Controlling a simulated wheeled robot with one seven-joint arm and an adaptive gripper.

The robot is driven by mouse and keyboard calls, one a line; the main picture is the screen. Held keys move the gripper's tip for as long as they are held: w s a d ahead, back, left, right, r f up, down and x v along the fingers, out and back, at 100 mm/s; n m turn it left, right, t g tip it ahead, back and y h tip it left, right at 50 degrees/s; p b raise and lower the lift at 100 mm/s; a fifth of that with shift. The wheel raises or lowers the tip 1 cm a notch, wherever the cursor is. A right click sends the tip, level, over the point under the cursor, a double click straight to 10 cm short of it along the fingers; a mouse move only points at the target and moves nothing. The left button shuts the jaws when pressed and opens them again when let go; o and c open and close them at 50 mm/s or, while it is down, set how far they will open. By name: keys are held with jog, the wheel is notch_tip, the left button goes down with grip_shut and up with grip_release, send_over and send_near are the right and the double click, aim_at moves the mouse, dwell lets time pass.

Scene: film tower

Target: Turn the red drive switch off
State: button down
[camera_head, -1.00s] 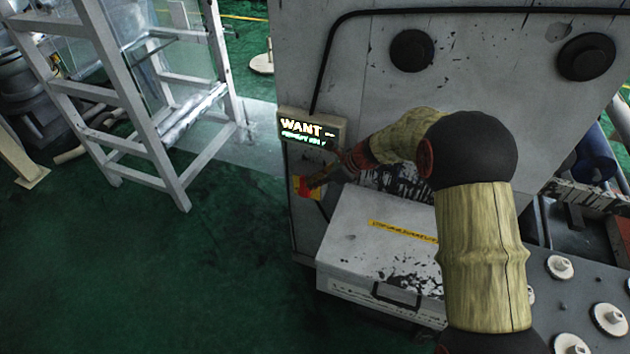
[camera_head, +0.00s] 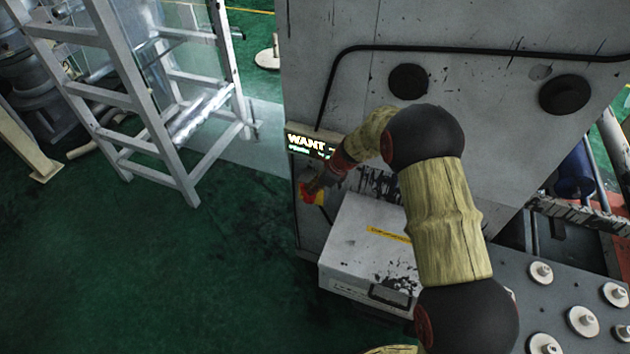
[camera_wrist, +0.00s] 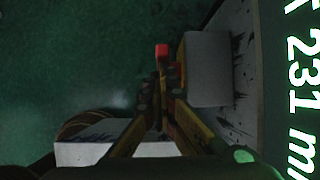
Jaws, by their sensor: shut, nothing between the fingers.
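The red drive switch (camera_head: 306,192), with yellow beside it, sits low on the left edge of the grey machine panel, below the lit display. My gripper (camera_head: 315,186) is right at it and partly covers it. In the wrist view my gripper (camera_wrist: 164,82) is shut and empty, its fingertips close together. A small red piece, seemingly the switch (camera_wrist: 161,50), shows just beyond the fingertips, against a grey box-shaped housing (camera_wrist: 208,68). I cannot tell whether the fingers touch it, nor which way the switch is set.
The lit display (camera_head: 307,143) reads "WANT"; the rest is hard to read. A scuffed grey box (camera_head: 360,245) with a yellow label stands below the panel, under my arm. A white ladder frame (camera_head: 150,110) stands at the left. The green floor (camera_head: 170,270) is clear in front.

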aim_at(302, 186)
jog(key=shift+w+a+r+g+h+p, duration=0.1)
jog(key=shift+a+r+g+h+p, duration=0.2)
jog(key=shift+p, duration=1.15)
jog(key=shift+w+a+r+h+p, duration=0.1)
jog(key=shift+a+h+p, duration=0.3)
jog(key=shift+p, duration=1)
jog(key=p, duration=0.2)
jog(key=a+h+p, duration=0.1)
jog(key=p, duration=0.1)
jog(key=shift+w+f+g+h, duration=0.1)
jog(key=shift+w+g+h, duration=0.1)
jog(key=shift+g+h, duration=0.1)
jog(key=shift+w+a+f+h+p, duration=0.2)
jog(key=shift+a+h+p, duration=0.45)
jog(key=shift+p, duration=0.4)
jog(key=shift+w+a+f+g+h, duration=0.2)
jog(key=shift+a+f+g+h, duration=0.05)
jog(key=shift+a+g+h, duration=0.35)
jog(key=w+a+f+b, duration=0.1)
jog(key=a+f+b, duration=0.3)
jog(key=b, duration=0.6)
jog(key=shift+w+a+f, duration=0.15)
jog(key=shift+w+a, duration=0.25)
